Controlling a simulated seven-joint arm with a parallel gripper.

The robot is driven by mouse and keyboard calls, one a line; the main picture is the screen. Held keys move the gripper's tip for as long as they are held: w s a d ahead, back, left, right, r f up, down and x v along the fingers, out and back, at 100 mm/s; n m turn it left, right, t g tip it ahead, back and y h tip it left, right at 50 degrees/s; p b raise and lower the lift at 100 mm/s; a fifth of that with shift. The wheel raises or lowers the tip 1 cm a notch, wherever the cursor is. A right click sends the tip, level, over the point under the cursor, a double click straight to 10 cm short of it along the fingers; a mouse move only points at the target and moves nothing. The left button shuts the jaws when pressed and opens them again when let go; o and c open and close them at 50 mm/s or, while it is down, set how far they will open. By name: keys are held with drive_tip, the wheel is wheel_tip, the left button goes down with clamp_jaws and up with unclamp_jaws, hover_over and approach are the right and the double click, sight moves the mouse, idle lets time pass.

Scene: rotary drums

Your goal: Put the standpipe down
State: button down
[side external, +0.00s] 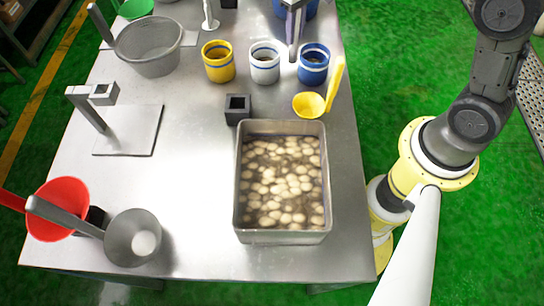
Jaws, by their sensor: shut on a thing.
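A white upright pipe with a rounded foot (210,16) stands at the back of the steel table, cut off by the top edge of the side view. It may be the standpipe, but I cannot tell for sure. A grey bar with a bracket-like top (293,35) rises at the back between the white and blue cups; I cannot tell what it belongs to. My gripper is outside this view, so its hold cannot be seen. My arm runs out of the picture at the top right.
A deep metal pan (239,190) of pale round pieces stands on the steel table (195,190). Yellow (218,63), white (265,65) and blue (313,65) cups line up behind it. A mesh basket (150,45), red scoop (60,208) and grey scoop (125,235) stand left.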

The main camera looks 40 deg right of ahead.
drive_tip(key=r, duration=1.2)
drive_tip(key=shift+a+r, duration=0.3)
drive_tip(key=shift+r, duration=0.05)
drive_tip(key=s+a+n, duration=0.3)
drive_tip(key=a+n, duration=0.9)
drive_tip(key=a, duration=0.9)
wheel_tip(320, 180, down, 13)
drive_tip(key=shift+f+n, duration=0.15)
drive_tip(key=shift+n, duration=0.15)
drive_tip(key=shift+a+f, duration=0.1)
drive_tip(key=shift+f, duration=0.05)
drive_tip(key=c, duration=0.7)
unclamp_jaws()
